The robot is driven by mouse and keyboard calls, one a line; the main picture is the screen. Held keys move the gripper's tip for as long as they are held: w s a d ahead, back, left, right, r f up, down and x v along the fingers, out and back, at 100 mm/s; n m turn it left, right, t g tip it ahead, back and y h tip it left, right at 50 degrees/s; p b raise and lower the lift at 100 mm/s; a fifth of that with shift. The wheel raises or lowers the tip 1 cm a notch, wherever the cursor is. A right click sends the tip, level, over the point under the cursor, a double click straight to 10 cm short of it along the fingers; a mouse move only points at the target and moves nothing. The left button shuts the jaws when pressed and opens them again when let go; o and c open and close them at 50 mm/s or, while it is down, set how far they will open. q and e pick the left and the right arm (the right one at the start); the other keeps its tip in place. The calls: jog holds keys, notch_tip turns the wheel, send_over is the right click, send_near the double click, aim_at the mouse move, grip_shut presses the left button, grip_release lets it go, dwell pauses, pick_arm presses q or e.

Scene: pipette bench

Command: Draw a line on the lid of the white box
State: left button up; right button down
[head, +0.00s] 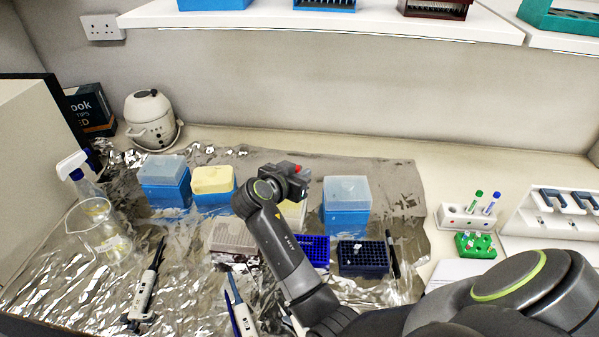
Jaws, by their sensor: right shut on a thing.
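My right gripper (296,186) is over the middle of the bench, in front of the back row of boxes. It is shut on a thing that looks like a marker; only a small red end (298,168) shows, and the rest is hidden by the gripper. A whitish box (298,212) stands just behind and below the gripper, which covers much of it and its lid. I cannot tell whether the held thing touches the lid or whether there is a mark on it. My left gripper is not in view.
Blue tip boxes with a clear lid (163,168), a yellow lid (213,180) and a whitish lid (347,190) flank the gripper. Tip racks (363,257), pipettes (146,290) and a beaker (104,238) are in front. A pen holder (470,220) stands right.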

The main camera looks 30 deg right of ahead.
jog(key=shift+w+a+b, duration=0.45)
jog(key=shift+a+b, duration=0.05)
jog(key=shift+b, duration=0.1)
dwell(1.4)
jog(key=shift+r, duration=0.15)
dwell(1.0)
notch_tip(320, 180, up, 5)
jog(key=p, duration=0.3)
jog(key=shift+p, duration=0.4)
jog(key=shift+d, duration=0.1)
dwell(0.3)
